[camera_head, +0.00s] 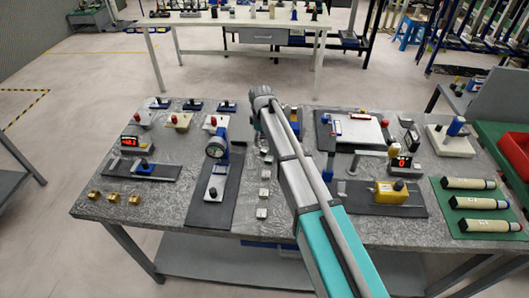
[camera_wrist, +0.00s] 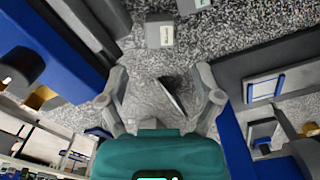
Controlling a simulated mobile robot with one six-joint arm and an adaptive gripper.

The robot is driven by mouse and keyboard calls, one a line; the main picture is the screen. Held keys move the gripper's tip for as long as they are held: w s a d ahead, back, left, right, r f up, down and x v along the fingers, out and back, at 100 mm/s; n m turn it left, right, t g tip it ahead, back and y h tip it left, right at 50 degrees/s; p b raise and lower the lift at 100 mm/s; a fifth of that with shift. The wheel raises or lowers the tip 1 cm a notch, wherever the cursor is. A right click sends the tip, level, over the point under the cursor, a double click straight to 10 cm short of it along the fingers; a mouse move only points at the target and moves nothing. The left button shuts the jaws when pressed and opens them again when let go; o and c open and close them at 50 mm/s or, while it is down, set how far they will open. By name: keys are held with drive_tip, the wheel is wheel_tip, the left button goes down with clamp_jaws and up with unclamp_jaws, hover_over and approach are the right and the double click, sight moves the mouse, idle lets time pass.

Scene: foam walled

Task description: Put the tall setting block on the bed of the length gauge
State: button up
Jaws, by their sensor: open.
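Several small grey metal blocks (camera_head: 262,213) stand in a column left of my arm in the head view. I cannot tell from these views which is the tall setting block. Two of them show at the top of the wrist view, one grey block (camera_wrist: 160,36) nearer the fingers. My gripper (camera_wrist: 161,74) is open, with no block between its fingers. A blue-columned dial gauge (camera_head: 216,148) with a pale base stands on a dark mat left of the blocks. I cannot tell for certain which device is the length gauge.
A gauge with a red display (camera_head: 130,141) stands at the left, three brass blocks (camera_head: 114,198) in front of it. A yellow device (camera_head: 391,193) sits on a dark mat at the right. Three cream cylinders (camera_head: 468,183) lie on a green mat. Free tabletop is narrow around the blocks.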

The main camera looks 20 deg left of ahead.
sight(265, 151)
drive_tip(key=shift+f, duration=0.1)
drive_tip(key=shift+d+f+b, duration=0.1)
drive_tip(key=shift+f+b, duration=2.4)
drive_tip(key=shift+b, duration=0.1)
clamp_jaws()
